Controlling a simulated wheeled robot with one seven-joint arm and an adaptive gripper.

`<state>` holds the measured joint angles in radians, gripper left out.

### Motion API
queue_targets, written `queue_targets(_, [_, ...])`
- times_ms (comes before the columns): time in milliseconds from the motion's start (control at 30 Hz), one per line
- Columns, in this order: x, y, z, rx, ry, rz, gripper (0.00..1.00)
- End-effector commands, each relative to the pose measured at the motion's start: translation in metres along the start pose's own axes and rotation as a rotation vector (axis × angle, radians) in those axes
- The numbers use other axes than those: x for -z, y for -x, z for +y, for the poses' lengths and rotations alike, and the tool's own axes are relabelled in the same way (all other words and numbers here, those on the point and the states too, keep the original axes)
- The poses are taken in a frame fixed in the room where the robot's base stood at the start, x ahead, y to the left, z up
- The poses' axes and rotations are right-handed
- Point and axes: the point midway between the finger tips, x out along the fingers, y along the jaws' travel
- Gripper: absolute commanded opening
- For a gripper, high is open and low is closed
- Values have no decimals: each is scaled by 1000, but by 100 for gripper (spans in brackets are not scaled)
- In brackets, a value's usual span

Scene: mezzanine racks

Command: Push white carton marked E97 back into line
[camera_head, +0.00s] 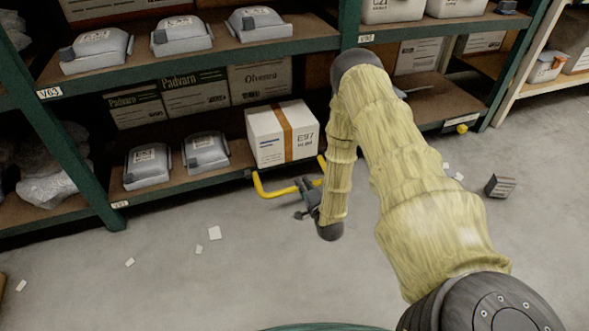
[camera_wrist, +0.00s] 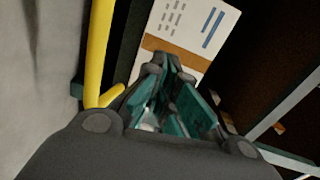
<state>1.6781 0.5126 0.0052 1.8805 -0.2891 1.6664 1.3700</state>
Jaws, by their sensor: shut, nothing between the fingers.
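The white carton marked E97 (camera_head: 272,138) with a brown tape band stands upright on the lower shelf (camera_head: 170,185) of the green rack. Its front sits near the shelf's front edge, ahead of the brown boxes behind. In the wrist view the carton (camera_wrist: 213,28) shows printed lines and its tape beyond the fingers. My gripper (camera_head: 300,186) is low in front of the carton, by the yellow rail. In the wrist view my gripper (camera_wrist: 167,68) is shut and empty, its fingertips overlapping the carton's face. Whether they touch it cannot be told.
A bent yellow rail (camera_head: 272,194) stands before the shelf, close to my gripper; it also shows in the wrist view (camera_wrist: 98,50). Grey packages (camera_head: 205,152) sit left of the carton. A small dark box (camera_head: 499,186) and paper scraps lie on the otherwise open floor.

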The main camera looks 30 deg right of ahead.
Motion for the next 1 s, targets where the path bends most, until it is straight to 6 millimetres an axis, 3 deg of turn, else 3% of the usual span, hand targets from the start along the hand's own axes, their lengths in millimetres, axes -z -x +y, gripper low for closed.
queue_targets(67, [9, -6, 12, 39, -33, 13, 0])
queue_targets(467, [22, -28, 11, 99, -85, 25, 0])
queue_targets(1000, [24, -115, 5, 98, -83, 25, 0])
